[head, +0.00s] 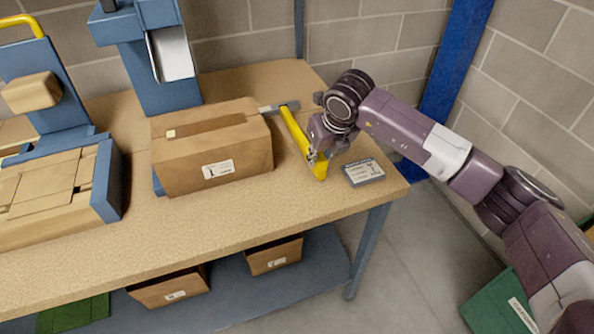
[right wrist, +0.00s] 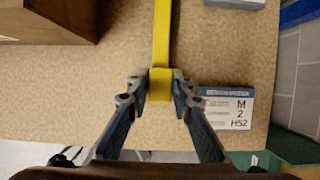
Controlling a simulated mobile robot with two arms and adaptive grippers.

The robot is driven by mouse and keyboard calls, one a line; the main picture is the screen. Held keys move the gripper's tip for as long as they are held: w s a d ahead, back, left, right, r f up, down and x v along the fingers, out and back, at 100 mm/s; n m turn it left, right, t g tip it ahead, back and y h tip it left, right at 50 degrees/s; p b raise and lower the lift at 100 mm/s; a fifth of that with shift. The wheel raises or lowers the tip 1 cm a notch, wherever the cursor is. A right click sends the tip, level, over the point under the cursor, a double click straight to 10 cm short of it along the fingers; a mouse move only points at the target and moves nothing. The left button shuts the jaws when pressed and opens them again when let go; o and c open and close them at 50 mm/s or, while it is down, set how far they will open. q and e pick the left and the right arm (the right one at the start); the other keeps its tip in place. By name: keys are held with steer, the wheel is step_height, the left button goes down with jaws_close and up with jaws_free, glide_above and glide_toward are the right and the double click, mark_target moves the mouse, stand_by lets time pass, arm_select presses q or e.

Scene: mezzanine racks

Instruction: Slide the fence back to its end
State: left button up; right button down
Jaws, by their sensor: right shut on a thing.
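The fence (head: 299,136) is a long yellow bar on the worktable, lying to the right of a brown cardboard box (head: 215,160). A short grey rail (head: 285,106) shows by its far end. My right gripper (head: 319,157) is at the fence's near end. In the right wrist view the fence (right wrist: 162,35) runs straight away from me, and the fingers of my right gripper (right wrist: 158,86) are shut on the yellow block at its near end. A gap of bare tabletop separates the box from the fence. My left gripper is out of view.
A grey labelled plate (head: 362,172) lies right of the fence, close to my right gripper. Blue machine stands (head: 160,70) are behind and left of the box. The table's (head: 230,225) front strip is clear. Cartons (head: 274,256) sit on the lower shelf. A blue post (head: 455,70) stands behind.

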steer(key=shift+w+d+f, duration=0.1)
steer(key=shift+d+f, duration=0.05)
steer(key=shift+d, duration=0.3)
steer(key=shift+r, duration=0.2)
steer(key=c, duration=1.7)
jaws_free()
steer(key=shift+d, duration=0.15)
steer(key=shift+r, duration=0.4)
steer(key=v, duration=1.1)
